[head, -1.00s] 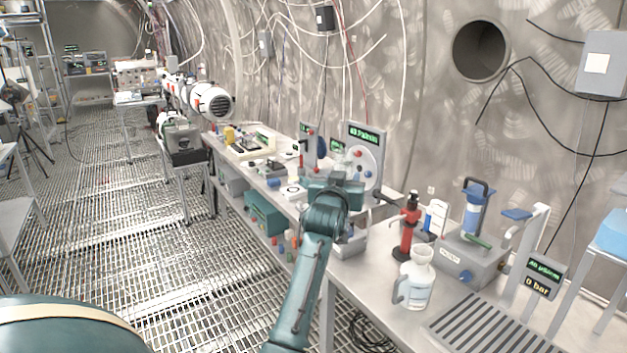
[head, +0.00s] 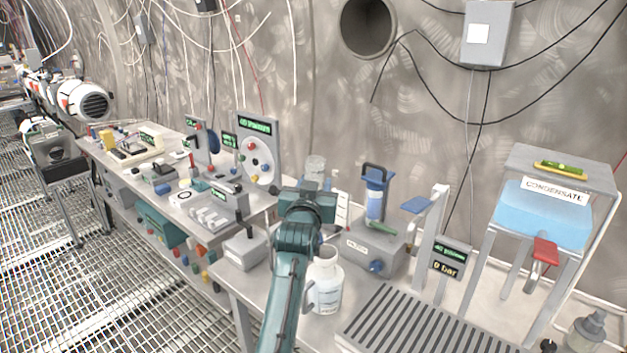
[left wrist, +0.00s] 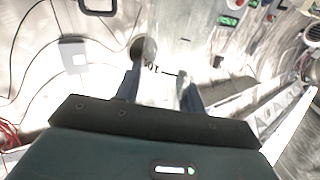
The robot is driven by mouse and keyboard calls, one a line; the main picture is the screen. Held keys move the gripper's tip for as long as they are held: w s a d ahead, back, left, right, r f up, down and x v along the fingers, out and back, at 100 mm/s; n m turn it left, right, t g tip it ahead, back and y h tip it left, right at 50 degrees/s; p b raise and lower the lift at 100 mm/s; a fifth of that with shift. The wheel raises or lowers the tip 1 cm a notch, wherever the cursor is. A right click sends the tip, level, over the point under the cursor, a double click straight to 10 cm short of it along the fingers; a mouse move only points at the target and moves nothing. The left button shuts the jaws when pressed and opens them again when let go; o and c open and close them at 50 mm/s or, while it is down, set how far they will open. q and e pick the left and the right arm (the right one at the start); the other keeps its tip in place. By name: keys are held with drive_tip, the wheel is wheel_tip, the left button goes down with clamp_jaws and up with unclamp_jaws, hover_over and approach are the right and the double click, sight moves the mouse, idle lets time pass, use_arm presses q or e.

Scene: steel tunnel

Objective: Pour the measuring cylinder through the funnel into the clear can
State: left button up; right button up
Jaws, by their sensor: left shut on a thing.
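My left gripper (head: 314,187) is over the bench and shut on the measuring cylinder (head: 315,167), a clear vessel whose upper part shows above the jaws. In the left wrist view the cylinder (left wrist: 160,88) is a pale, see-through shape between the dark fingers; its contents cannot be told. The clear can (head: 327,296), with a side handle and a label, stands upright on the bench just in front of the gripper, to the right of my forearm. The pale funnel (head: 326,259) sits in its top. My right gripper is not in view.
A grey pump box (head: 370,245) with a blue cylinder (head: 376,200) stands right of the gripper. A slatted drain grate (head: 400,325) lies in front. The condensate tank (head: 545,215) stands at the right. Instruments crowd the bench at left.

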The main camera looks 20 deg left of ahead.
use_arm(q)
drive_tip(key=f, duration=0.1)
drive_tip(key=f+m, duration=0.1)
drive_tip(key=shift+a+f+b, duration=0.3)
drive_tip(key=shift+b, duration=0.1)
drive_tip(key=shift+a+f+m+b, duration=0.2)
drive_tip(key=shift+f+m+b, duration=0.25)
drive_tip(key=shift+f, duration=0.4)
drive_tip(key=shift+s+a+f+m+b, duration=0.15)
drive_tip(key=shift+f+m+b, duration=0.25)
drive_tip(key=shift+f, duration=0.25)
drive_tip(key=shift+a+f+m+b, duration=0.2)
drive_tip(key=shift+f+m+b, duration=0.1)
drive_tip(key=shift+f+b, duration=0.3)
drive_tip(key=shift+a+f+m+b, duration=0.15)
drive_tip(key=shift+f+m+b, duration=0.2)
drive_tip(key=shift+f, duration=0.4)
drive_tip(key=shift+a+f+b, duration=0.15)
drive_tip(key=shift+f+b, duration=0.3)
drive_tip(key=shift+f, duration=0.15)
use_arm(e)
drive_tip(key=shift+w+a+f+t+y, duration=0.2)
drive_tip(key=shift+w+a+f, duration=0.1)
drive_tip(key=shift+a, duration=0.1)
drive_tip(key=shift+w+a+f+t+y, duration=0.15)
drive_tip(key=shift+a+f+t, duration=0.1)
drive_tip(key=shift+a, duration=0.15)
